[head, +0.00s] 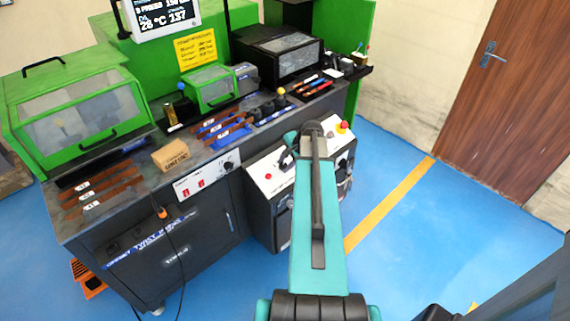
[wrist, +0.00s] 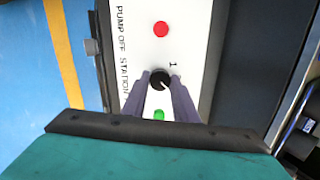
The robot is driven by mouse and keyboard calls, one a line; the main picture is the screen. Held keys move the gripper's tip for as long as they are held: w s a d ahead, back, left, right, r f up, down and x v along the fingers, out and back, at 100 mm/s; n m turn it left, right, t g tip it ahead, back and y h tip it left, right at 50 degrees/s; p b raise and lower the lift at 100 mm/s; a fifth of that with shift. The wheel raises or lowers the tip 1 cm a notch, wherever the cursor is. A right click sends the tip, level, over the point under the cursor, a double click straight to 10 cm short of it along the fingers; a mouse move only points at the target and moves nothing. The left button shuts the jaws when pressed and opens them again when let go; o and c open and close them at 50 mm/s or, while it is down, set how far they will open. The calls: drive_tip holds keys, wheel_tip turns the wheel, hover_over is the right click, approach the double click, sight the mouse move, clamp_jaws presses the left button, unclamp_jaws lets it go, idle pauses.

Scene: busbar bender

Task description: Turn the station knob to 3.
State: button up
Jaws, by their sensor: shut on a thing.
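The station knob (wrist: 160,76) is a small round black knob on a white panel (wrist: 197,30) in the wrist view. A "1" is printed beside it, and the words "PUMP OFF" and "STATION" run along the panel. A small pale mark shows on the knob, but I cannot tell for sure which number it points to. My gripper (wrist: 160,83) has its two grey fingers on either side of the knob and is shut on it. In the head view my arm hides the knob and the fingers; part of the white panel (head: 262,181) shows beside it.
A red button (wrist: 160,29) and a green button (wrist: 159,114) flank the knob. In the head view a red emergency stop (head: 343,127) sits on the panel's far right. The dark workbench (head: 215,210) stands to the left; blue floor is free at right.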

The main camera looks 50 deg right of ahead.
drive_tip(key=o, duration=1.1)
drive_tip(key=shift+c, duration=0.2)
drive_tip(key=shift+r, duration=0.1)
drive_tip(key=b+v, duration=0.1)
drive_tip(key=v, duration=1.2)
drive_tip(key=shift+s+r, duration=0.2)
drive_tip(key=shift+r, duration=0.05)
